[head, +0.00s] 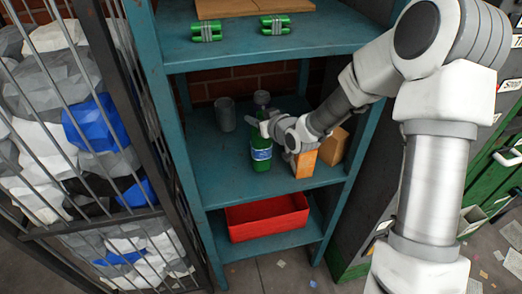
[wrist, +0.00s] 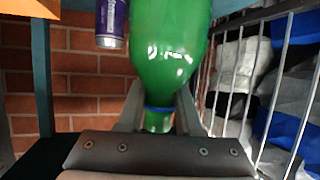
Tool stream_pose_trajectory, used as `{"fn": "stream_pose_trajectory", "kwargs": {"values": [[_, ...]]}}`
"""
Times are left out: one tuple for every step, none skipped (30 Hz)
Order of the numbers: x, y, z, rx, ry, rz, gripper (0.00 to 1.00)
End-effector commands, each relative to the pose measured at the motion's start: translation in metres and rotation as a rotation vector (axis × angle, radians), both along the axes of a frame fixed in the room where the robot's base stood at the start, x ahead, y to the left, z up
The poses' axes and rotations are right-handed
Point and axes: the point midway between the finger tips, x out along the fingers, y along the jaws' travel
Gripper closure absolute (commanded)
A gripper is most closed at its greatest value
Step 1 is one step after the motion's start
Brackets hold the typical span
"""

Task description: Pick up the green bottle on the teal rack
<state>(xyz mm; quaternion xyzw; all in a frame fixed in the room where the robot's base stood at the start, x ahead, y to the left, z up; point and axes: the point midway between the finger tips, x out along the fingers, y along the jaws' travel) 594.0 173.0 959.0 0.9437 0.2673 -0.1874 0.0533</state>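The green bottle (head: 261,154) has a blue-and-white label and stands upright on the middle shelf of the teal rack (head: 215,185). My gripper (head: 266,126) is at the bottle's top, reaching in from the right. In the wrist view the bottle (wrist: 168,45) looks upside down, and its neck with a blue band lies between my two fingers (wrist: 160,108). The bottle's body hides the fingertips, so I cannot tell whether they press on the neck.
A grey cup (head: 225,114) stands behind and left of the bottle. Orange boxes (head: 305,163) stand to its right, close under my arm. A barred cage is at left.

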Motion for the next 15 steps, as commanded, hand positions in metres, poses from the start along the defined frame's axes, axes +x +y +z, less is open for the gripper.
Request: {"fn": "stream_pose_trajectory", "kwargs": {"values": [[-0.0001, -0.0001, -0.0001, -0.001, 0.001, 0.0, 0.83], [-0.0002, -0.0001, -0.0002, -0.001, 0.001, 0.0, 0.88], [-0.0002, -0.0001, -0.0003, -0.001, 0.001, 0.0, 0.95], [-0.0002, -0.0001, -0.0003, -0.001, 0.001, 0.0, 1.0], [-0.0003, -0.0002, -0.0005, -0.001, 0.001, 0.0, 1.0], [-0.0003, -0.0002, -0.0006, 0.0, 0.002, 0.0, 1.0], [-0.0003, -0.0002, -0.0007, 0.0, 0.002, 0.0, 1.0], [-0.0005, -0.0003, -0.0008, 0.0, 0.002, 0.0, 1.0], [-0.0005, -0.0003, -0.0008, 0.0, 0.002, 0.0, 1.0], [-0.0005, -0.0003, -0.0009, -0.001, 0.003, 0.0, 1.0], [-0.0006, -0.0004, -0.0011, -0.001, 0.003, 0.0, 1.0], [-0.0006, -0.0004, -0.0012, -0.001, 0.003, 0.0, 1.0], [-0.0006, -0.0004, -0.0012, -0.001, 0.003, 0.0, 1.0], [-0.0006, -0.0004, -0.0013, -0.001, 0.003, 0.0, 1.0], [-0.0007, -0.0004, -0.0014, -0.001, 0.004, 0.0, 1.0]]}}
